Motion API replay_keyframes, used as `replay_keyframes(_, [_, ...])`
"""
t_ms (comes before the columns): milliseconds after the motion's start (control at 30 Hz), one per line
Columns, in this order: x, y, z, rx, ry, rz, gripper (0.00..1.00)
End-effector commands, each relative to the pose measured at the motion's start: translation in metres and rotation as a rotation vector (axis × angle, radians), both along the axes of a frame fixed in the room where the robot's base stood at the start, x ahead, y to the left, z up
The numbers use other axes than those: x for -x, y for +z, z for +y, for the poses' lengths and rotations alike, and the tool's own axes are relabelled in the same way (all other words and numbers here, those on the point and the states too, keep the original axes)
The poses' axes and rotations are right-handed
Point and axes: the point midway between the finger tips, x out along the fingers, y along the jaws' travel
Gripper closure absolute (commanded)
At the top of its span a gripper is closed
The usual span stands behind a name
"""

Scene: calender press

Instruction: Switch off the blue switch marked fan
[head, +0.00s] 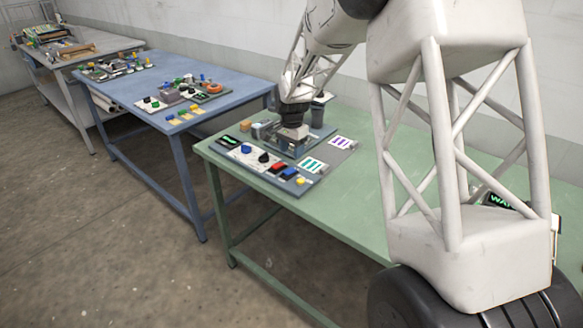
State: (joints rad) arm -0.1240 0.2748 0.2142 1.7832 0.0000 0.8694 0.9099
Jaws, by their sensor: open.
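A control panel (262,170) lies at the near left end of the green table. On its front strip is a blue switch (289,173), right beside a red switch (278,167). The marking "fan" is too small to read, and I cannot tell the switch's position. My gripper (292,134) hangs pointing down over the back part of the panel, behind the blue switch and apart from it. Its fingers are small and dark here; they look open, with nothing seen between them.
Black knobs (263,156) sit left of the red switch, and a yellow button (301,181) sits to the right. A dark cylinder (317,115) stands behind the panel. A blue table (180,77) with other panels stands further left.

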Motion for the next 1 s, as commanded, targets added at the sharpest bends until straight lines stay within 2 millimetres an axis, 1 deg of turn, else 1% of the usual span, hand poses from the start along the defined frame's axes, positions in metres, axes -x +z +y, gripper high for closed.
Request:
replay_keyframes(267, [0.0,-0.024,0.0,0.0,0.0,0.001,0.47])
replay_keyframes(500, [0.001,-0.053,0.0,0.001,0.0,0.002,0.47])
replay_keyframes(600, [0.0,-0.062,0.0,0.0,0.0,0.0,0.47])
replay_keyframes(800, [0.0,-0.074,0.0,0.001,0.0,0.001,0.47])
replay_keyframes(1000, [0.0,-0.075,0.0,0.0,0.0,0.0,0.47])
